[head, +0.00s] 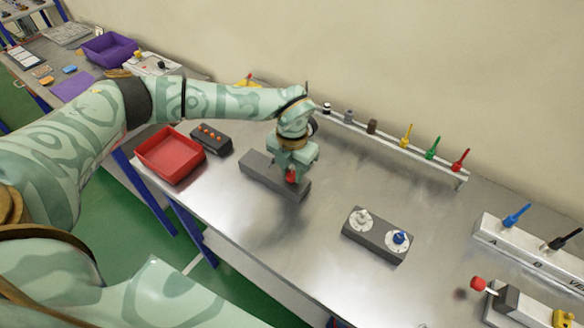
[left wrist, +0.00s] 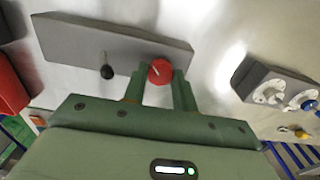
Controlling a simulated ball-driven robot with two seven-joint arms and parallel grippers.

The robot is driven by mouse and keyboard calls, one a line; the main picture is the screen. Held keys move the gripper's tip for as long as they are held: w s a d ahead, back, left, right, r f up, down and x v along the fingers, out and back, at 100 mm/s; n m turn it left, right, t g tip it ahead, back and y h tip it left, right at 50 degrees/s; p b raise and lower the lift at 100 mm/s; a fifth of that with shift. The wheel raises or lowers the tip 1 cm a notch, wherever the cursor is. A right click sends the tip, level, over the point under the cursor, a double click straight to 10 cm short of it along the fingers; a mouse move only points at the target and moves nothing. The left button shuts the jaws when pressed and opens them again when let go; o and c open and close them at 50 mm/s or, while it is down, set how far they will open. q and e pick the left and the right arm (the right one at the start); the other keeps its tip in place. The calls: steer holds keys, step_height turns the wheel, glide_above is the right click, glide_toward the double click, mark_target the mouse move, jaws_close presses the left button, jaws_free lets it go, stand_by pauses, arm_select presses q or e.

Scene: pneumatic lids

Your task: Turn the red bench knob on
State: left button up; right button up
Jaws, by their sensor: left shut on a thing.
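The red bench knob (head: 291,176) sits at the near right end of a grey block (head: 262,172) on the metal bench. In the left wrist view the red knob (left wrist: 160,71) is round with a pale line on its face, slanting. My left gripper (head: 293,172) points down over the block and is shut on the knob, with a finger (left wrist: 158,88) on each side of it. In the left wrist view a small black knob or lever (left wrist: 107,71) stands on the same block (left wrist: 118,42), left of the red knob. My right gripper is not in view.
A red tray (head: 171,155) and a dark box with orange buttons (head: 211,139) lie to the left. A grey box with white and blue dials (head: 377,236) stands to the right. A rail with coloured levers (head: 390,140) runs behind. Bare bench lies in front.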

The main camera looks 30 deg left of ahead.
mark_target(292, 174)
arm_select(q)
steer(key=shift+w+r, duration=0.1)
steer(key=shift+r, duration=0.05)
steer(key=o, duration=1)
steer(key=shift+c, duration=0.2)
step_height(292, 174, up, 16)
steer(key=p, duration=0.1)
